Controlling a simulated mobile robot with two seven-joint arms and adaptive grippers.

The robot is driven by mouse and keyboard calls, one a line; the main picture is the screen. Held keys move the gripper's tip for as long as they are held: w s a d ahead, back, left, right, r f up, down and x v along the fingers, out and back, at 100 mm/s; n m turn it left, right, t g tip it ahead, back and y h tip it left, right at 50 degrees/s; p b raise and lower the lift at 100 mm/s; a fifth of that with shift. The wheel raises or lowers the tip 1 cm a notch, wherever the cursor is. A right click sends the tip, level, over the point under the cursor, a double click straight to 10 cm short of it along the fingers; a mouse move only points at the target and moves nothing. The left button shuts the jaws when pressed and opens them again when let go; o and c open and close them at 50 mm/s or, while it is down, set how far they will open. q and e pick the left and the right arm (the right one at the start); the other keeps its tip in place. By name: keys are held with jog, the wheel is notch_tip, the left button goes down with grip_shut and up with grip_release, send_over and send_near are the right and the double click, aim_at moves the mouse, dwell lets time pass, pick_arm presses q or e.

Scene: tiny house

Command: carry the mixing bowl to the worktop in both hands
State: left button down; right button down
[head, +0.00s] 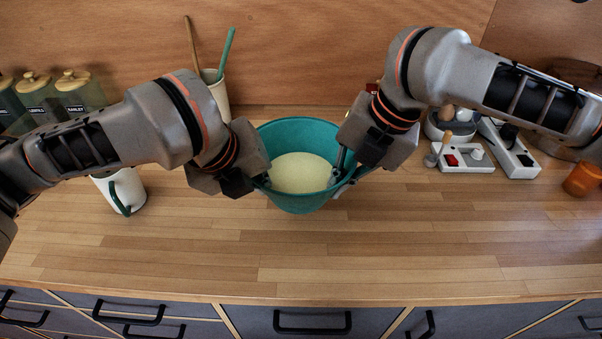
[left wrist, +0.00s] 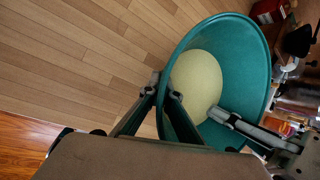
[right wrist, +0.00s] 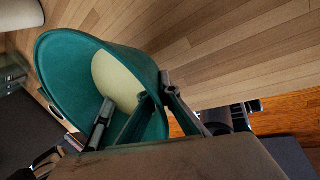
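The teal mixing bowl (head: 298,203) is over the wooden worktop, upright, with a pale cream mass (head: 300,173) inside. It also shows in the left wrist view (left wrist: 247,65) and the right wrist view (right wrist: 70,62). My left gripper (head: 264,181) is at the bowl's left rim, with one finger inside and one outside the wall. My right gripper (head: 341,172) holds the right rim the same way. Both look closed on the wall. I cannot tell whether the bowl's base touches the worktop (head: 420,240); the sides of the bowl are partly hidden by my grippers.
A utensil pot (head: 217,92) is behind my left arm. The front worktop is clear above the grey drawers.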

pick_arm(q)
jog(key=shift+w+a+f, duration=0.1)
jog(key=shift+w+a, duration=0.1)
pick_arm(e)
jog(key=shift+w+d+f, duration=0.1)
jog(key=shift+d+f, duration=0.1)
